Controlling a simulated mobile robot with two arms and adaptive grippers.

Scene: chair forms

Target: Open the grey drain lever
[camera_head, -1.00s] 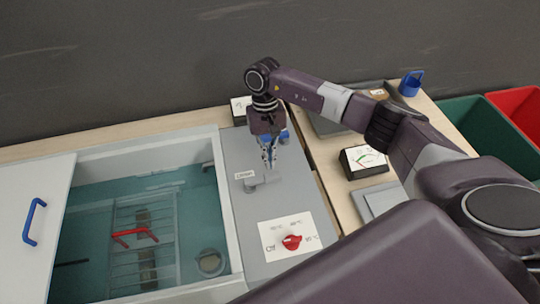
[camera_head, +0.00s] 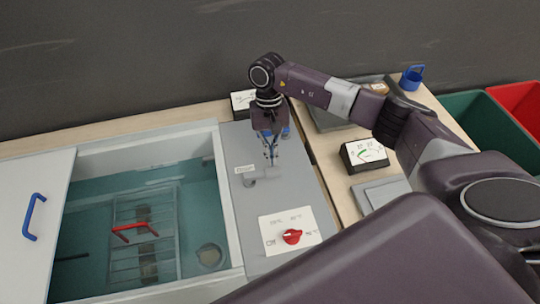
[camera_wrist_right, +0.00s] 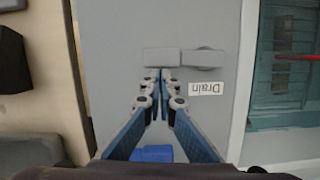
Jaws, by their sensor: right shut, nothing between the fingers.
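The grey drain lever (camera_head: 271,173) sits on the grey panel beside the water tank, next to a white "Drain" label (camera_head: 244,169). In the right wrist view the lever (camera_wrist_right: 161,56) is a grey bar pointing left from a round pivot (camera_wrist_right: 204,50), with the label (camera_wrist_right: 206,88) below the pivot. My right gripper (camera_head: 272,162) points down at the lever's free end. Its fingertips (camera_wrist_right: 160,72) are together with nothing between them, right beside the bar's edge; I cannot tell whether they touch it. My left gripper is not in view.
The tank holds water, a rack with a red handle (camera_head: 135,231) and a round drain (camera_head: 209,256). A red knob (camera_head: 292,237) is on the panel nearer me. A blue tap or handle (camera_wrist_right: 152,153) is close behind the gripper. A gauge box (camera_head: 364,155) stands right.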

